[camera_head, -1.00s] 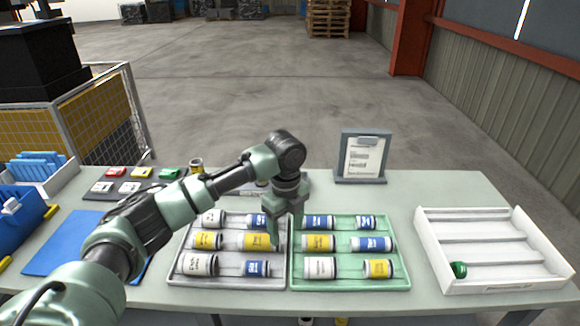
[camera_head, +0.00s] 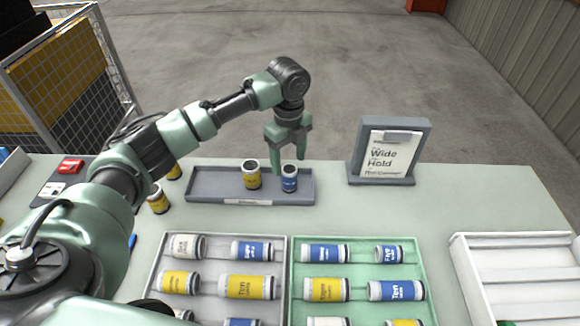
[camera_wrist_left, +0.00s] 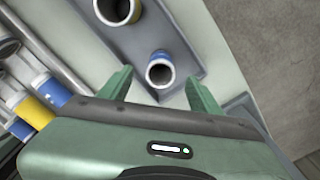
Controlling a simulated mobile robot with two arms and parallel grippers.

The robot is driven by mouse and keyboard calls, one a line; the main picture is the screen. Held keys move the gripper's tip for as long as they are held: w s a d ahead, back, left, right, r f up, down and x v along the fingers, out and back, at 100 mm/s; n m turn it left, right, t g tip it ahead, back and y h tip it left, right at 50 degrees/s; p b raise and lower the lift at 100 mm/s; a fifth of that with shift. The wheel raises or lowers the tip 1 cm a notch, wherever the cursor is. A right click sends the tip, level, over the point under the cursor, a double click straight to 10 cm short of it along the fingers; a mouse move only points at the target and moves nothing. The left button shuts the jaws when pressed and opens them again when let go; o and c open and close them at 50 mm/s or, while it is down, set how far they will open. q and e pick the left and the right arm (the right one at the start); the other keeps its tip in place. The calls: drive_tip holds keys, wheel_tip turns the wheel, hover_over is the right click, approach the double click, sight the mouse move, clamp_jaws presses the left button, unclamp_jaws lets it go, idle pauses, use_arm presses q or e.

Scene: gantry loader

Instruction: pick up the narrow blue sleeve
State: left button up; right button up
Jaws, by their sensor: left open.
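A narrow blue sleeve (camera_head: 289,180) stands upright at the right end of a long grey tray (camera_head: 220,186) behind the two sleeve trays. It also shows in the left wrist view (camera_wrist_left: 161,75), its open top facing the camera. My left gripper (camera_head: 289,160) is open and points down just above this sleeve. In the left wrist view the fingers (camera_wrist_left: 158,82) lie to either side of it, without visible contact. A wider yellow sleeve (camera_head: 252,176) stands upright to its left in the same tray. Other blue sleeves lie in the grey and green trays. My right gripper is out of view.
A grey tray (camera_head: 282,287) and a green tray (camera_head: 292,300) hold lying sleeves in front. A sign reading "Wide Hold" (camera_head: 388,152) stands to the right. Two yellow sleeves stand left near my arm. A white rack (camera_head: 470,262) is at right. Table between is clear.

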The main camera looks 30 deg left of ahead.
sight(289, 177)
use_arm(q)
drive_tip(key=f, duration=0.2)
drive_tip(key=shift+s+d+f+p, duration=0.1)
drive_tip(key=shift+s+f+p, duration=0.1)
drive_tip(key=shift+f+p, duration=0.15)
drive_tip(key=f, duration=0.4)
drive_tip(key=shift+w+f+p, duration=0.3)
drive_tip(key=shift+p, duration=0.05)
clamp_jaws()
